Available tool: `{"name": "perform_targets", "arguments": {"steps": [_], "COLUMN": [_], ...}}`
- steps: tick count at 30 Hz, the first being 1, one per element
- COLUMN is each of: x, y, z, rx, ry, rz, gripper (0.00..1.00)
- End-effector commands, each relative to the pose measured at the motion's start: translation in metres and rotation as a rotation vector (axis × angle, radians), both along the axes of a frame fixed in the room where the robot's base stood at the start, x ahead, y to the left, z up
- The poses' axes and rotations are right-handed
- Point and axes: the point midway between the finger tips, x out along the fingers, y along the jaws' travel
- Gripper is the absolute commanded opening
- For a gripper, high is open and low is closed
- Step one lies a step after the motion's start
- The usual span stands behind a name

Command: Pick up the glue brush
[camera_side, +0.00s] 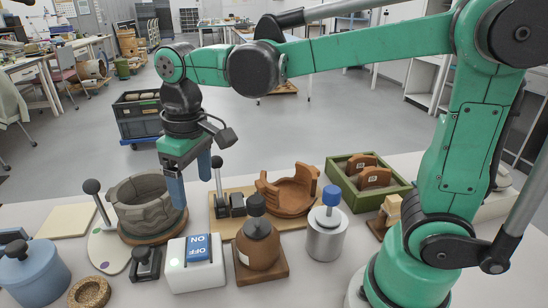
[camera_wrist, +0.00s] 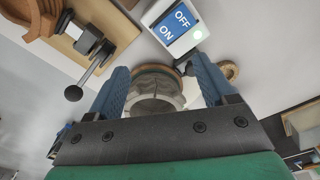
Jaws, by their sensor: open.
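No plain brush with bristles shows in either view. A brown pot (camera_side: 258,250) with a dark knob-topped handle (camera_side: 256,206) stands on a small wooden base in the side view; I cannot tell whether that handle is the glue brush. My gripper (camera_side: 191,191) is open and empty, pointing down, with its blue fingers over and beside the grey rebuilt vessel (camera_side: 138,192) at the left. In the wrist view the vessel (camera_wrist: 154,92) shows between the fingers of my gripper (camera_wrist: 160,66). The brown pot is to the right of the gripper in the side view.
A white switch box (camera_side: 196,264) with a blue ON face stands at the front. A silver canister (camera_side: 325,238) with a blue cap, a terracotta bowl (camera_side: 287,193) and a green crate (camera_side: 340,188) stand to the right. A blue jar (camera_side: 32,275) is at the left.

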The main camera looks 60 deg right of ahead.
Motion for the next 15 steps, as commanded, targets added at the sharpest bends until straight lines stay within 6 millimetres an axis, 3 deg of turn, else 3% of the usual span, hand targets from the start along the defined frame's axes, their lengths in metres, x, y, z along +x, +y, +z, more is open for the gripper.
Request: {"name": "perform_targets", "arguments": {"steps": [8, 15], "x": [-0.002, -0.047], "y": [-0.002, -0.035], "z": [0.0, 0.005], "rx": [0.0, -0.002], "ry": [0.001, 0.039], "rz": [-0.008, -0.215], "gripper": [0.77, 0.77]}}
